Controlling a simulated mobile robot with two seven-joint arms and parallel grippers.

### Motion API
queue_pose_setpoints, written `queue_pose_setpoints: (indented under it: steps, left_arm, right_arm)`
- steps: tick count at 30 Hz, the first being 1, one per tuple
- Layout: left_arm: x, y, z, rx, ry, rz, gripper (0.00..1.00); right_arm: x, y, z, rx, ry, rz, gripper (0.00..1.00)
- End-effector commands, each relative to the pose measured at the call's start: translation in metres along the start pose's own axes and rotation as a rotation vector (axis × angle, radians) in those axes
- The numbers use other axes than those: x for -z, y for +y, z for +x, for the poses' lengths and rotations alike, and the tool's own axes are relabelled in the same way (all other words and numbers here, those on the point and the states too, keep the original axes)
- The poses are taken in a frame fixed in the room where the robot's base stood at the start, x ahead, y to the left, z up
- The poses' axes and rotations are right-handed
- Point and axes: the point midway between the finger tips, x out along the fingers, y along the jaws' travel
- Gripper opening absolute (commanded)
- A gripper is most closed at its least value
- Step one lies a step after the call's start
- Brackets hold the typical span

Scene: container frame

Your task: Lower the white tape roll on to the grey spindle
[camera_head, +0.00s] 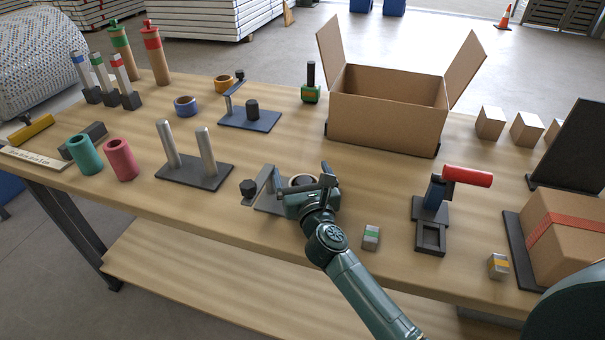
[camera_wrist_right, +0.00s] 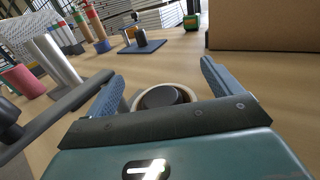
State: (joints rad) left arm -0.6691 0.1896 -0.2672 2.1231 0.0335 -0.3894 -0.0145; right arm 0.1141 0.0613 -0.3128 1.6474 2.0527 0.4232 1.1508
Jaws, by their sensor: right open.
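The white tape roll (camera_wrist_right: 163,85) shows as a pale ring in the right wrist view and is partly hidden by my gripper's body. The dark grey spindle (camera_wrist_right: 165,97) shows inside the ring, so the roll sits around it; how far down it is, I cannot tell. In the head view the roll (camera_head: 302,180) is mostly covered by my right gripper (camera_head: 302,176) at the front dispenser (camera_head: 268,207). My right gripper's fingers (camera_wrist_right: 160,84) are spread, one on each side of the roll, apparently with gaps. My left gripper is out of view.
The dispenser's arm with a black knob (camera_head: 249,188) stands just left of my gripper. Two metal posts (camera_head: 205,150) stand further left. A second dispenser (camera_head: 250,120), an orange roll (camera_head: 223,83) and a blue roll (camera_head: 185,106) lie behind. An open carton (camera_head: 385,115) stands behind right.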

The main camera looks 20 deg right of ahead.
Motion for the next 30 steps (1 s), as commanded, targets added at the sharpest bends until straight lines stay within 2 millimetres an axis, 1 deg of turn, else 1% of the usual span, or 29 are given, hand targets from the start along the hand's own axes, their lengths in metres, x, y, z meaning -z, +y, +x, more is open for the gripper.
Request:
queue_pose_setpoints:
  steps: [6, 8, 10, 14, 18, 21, 25, 27, 30]
  left_arm:
    - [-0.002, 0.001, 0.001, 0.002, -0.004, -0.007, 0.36]
    - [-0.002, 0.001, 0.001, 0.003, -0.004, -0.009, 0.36]
    - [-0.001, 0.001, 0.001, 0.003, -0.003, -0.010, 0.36]
    - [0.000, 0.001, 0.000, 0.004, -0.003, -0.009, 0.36]
    - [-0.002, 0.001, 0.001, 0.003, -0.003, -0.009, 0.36]
    - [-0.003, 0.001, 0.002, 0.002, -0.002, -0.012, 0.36]
    - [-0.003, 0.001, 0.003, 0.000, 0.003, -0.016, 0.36]
    - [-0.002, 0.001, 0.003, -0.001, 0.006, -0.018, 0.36]
    - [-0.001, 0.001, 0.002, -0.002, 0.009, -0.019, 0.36]
  right_arm:
    - [0.000, 0.000, -0.001, -0.001, 0.000, 0.000, 0.90]
    - [0.000, 0.000, -0.004, -0.001, 0.000, 0.000, 0.90]
    - [0.001, 0.000, -0.012, -0.001, 0.001, 0.000, 0.90]
    - [0.001, 0.000, -0.036, -0.001, 0.002, 0.002, 0.90]
    - [0.002, 0.000, -0.068, -0.001, 0.003, 0.001, 0.90]
    - [0.002, 0.000, -0.088, -0.001, 0.003, 0.001, 0.90]
    - [0.002, 0.000, -0.107, -0.001, 0.002, 0.001, 0.90]
    - [0.001, 0.000, -0.114, 0.000, 0.001, 0.000, 0.90]
    - [0.001, 0.000, -0.119, 0.000, 0.001, 0.001, 0.90]
